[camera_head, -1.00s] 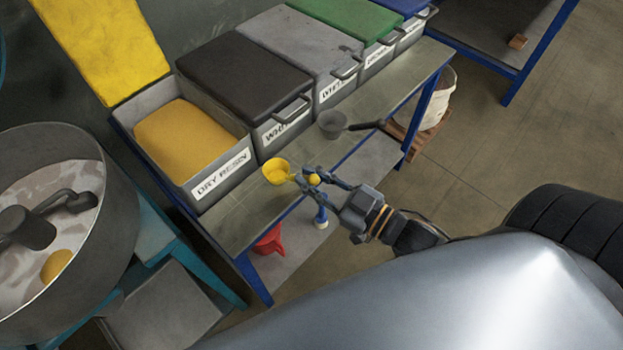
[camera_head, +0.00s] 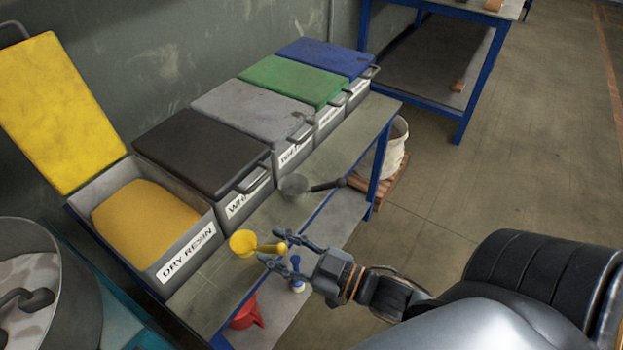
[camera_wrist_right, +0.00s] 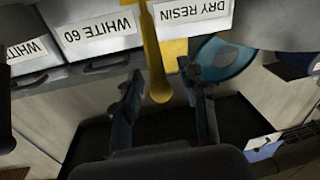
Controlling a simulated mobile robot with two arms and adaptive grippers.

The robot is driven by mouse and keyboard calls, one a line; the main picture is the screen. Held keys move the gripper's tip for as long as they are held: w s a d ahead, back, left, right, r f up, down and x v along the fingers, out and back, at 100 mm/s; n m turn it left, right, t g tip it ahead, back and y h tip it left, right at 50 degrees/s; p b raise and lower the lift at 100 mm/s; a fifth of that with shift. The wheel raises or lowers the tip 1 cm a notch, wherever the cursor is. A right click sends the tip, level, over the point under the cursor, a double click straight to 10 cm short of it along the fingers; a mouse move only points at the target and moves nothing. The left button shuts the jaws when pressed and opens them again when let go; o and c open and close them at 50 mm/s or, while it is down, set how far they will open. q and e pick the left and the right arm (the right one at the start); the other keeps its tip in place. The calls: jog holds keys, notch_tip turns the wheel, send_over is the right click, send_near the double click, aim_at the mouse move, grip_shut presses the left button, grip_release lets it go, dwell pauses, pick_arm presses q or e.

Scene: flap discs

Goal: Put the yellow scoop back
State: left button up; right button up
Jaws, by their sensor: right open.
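The yellow scoop (camera_head: 241,243) is by the bench's front edge, before the open dry resin bin (camera_head: 184,261). Its handle points toward my right gripper (camera_head: 273,247). In the right wrist view the yellow handle (camera_wrist_right: 154,50) runs down from the top, and its rounded end lies between the two open fingers of the right gripper (camera_wrist_right: 162,92), with gaps on both sides. The scoop's cup is out of sight there. The bin holds yellow material, and its yellow lid (camera_head: 58,112) stands raised behind. My left gripper is not in view.
Bins with shut black (camera_head: 200,150), grey, green and blue lids line the bench. A dark scoop (camera_head: 296,184) lies on the bench (camera_head: 218,276) farther right. A red item (camera_head: 247,313) sits on the lower shelf. A mixer drum (camera_head: 75,300) stands at left.

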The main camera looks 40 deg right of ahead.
jog(key=shift+s+d, duration=0.15)
jog(key=shift+s, duration=0.1)
jog(key=v, duration=1.1)
jog(key=shift+s, duration=0.25)
jog(key=s+d+f+m+g+h, duration=0.1)
jog(key=d+f+g+h, duration=0.15)
jog(key=f, duration=0.75)
jog(key=s+d+f+m+g+h, duration=0.1)
jog(key=d+f+m+h, duration=0.15)
jog(key=f, duration=0.75)
jog(key=s+d+f+m+g+h, duration=0.15)
jog(key=d+f, duration=0.25)
jog(key=f, duration=0.6)
jog(key=s+a+f+g+h, duration=0.1)
jog(key=s+a+f+g, duration=0.3)
jog(key=s+f, duration=0.4)
jog(key=s+a+f+g+h, duration=0.1)
jog(key=s+a+f+g, duration=0.3)
jog(key=f, duration=1.2)
jog(key=s+g, duration=0.2)
jog(key=s, duration=0.1)
jog(key=shift+s, duration=0.35)
jog(key=shift+a+r, duration=0.1)
